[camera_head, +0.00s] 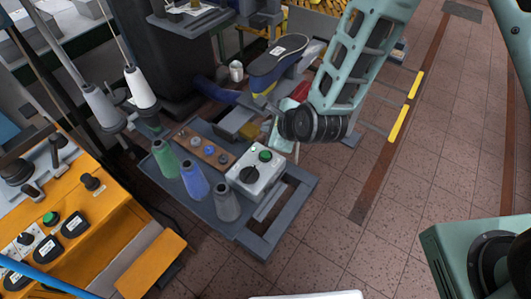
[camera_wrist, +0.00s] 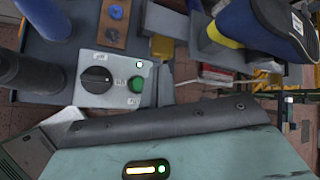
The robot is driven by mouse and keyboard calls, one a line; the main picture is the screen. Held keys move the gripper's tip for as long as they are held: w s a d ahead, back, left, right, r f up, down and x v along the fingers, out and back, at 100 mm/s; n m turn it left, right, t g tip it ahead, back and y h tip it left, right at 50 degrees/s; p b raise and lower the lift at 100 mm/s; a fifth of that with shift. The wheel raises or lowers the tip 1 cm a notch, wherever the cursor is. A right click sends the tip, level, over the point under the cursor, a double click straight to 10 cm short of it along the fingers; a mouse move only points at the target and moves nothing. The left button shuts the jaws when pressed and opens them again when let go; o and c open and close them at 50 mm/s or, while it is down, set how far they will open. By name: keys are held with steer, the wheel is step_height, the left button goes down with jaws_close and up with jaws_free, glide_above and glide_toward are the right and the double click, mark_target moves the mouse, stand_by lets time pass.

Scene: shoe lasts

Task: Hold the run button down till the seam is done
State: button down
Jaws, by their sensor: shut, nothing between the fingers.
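The white control box (camera_head: 256,172) sits on a grey stand, with a black knob (camera_head: 250,175) and a green button (camera_head: 265,155). In the wrist view the green button (camera_wrist: 135,85) is uncovered, beside the knob (camera_wrist: 96,80). A small lamp (camera_wrist: 139,64) near it looks white and lit. My gripper (camera_wrist: 160,120) shows as a dark bar across a teal body; it is shut and empty. In the wrist view it lies below the box, apart from the button. In the head view my wrist hides most of it. A dark shoe (camera_head: 280,54) is at the machine behind.
Green (camera_head: 165,158), blue (camera_head: 193,180) and grey (camera_head: 227,201) thread cones stand left of the box. A wooden strip (camera_head: 202,147) with small discs lies behind them. An orange machine (camera_head: 95,235) stands at left. Tiled floor (camera_head: 430,180) is open at right.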

mark_target(268, 156)
steer(key=shift+f+b, duration=3.15)
steer(key=shift+f, duration=1.15)
steer(key=shift+f+b, duration=0.45)
